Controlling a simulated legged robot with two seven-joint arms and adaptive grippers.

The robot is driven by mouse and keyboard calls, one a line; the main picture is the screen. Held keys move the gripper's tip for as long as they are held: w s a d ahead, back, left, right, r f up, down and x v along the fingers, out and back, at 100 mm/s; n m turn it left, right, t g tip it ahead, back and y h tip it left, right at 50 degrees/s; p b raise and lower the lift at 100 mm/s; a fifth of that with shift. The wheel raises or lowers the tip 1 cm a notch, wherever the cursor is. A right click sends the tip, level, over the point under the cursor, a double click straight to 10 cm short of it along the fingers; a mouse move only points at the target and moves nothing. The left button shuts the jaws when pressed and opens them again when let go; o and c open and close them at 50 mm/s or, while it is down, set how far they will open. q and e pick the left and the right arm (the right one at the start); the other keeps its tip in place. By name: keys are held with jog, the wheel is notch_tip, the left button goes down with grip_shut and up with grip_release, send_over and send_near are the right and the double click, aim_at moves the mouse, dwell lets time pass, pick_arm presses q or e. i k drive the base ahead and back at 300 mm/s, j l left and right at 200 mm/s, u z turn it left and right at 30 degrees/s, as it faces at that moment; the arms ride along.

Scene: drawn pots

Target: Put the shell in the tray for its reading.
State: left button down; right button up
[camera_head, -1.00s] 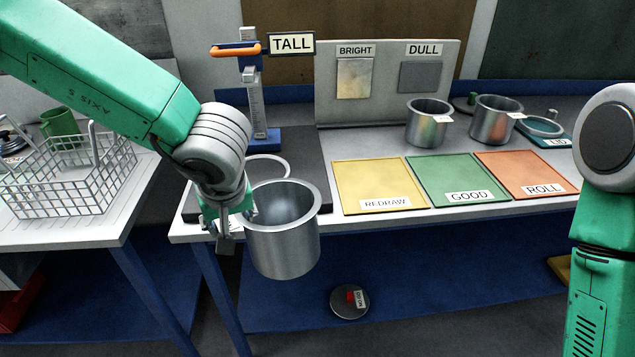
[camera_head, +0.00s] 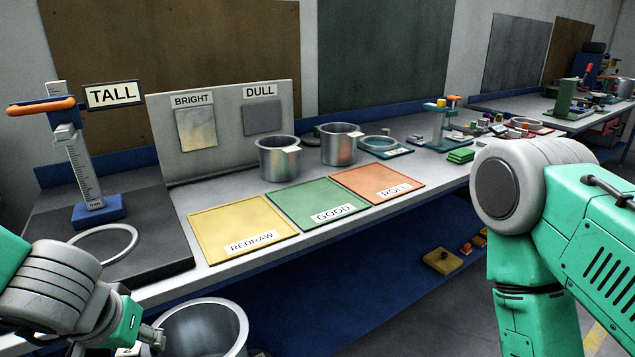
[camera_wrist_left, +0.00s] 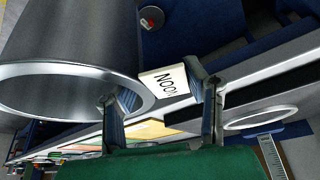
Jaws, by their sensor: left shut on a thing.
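The shell (camera_head: 205,328), an open grey metal pot, is at the bottom left of the head view, cut off by the lower edge. It also shows large in the left wrist view (camera_wrist_left: 70,45), with a white tag (camera_wrist_left: 168,85) reading NOON at its rim. My left gripper (camera_wrist_left: 160,98) is shut on the shell at its rim, in front of the bench edge. Three flat trays lie on the bench: yellow REDRAW (camera_head: 225,222), green GOOD (camera_head: 300,202) and orange ROLL (camera_head: 365,178). All three are empty. My right arm shows, but its gripper is out of view.
A gauge (camera_head: 85,170) with an orange handle stands beside a TALL sign (camera_head: 113,94). A panel bears BRIGHT (camera_head: 196,128) and DULL (camera_head: 262,117) samples. Two other tagged pots (camera_head: 277,160) (camera_head: 338,146) stand behind the trays. A loose ring (camera_head: 103,243) lies near the gauge.

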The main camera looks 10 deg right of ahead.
aim_at(364, 181)
jog(key=i+l+z, duration=0.15)
jog(key=z, duration=0.3)
jog(key=i+l+z, duration=0.15)
jog(key=z, duration=0.3)
jog(key=i+z, duration=0.25)
jog(key=z, duration=0.2)
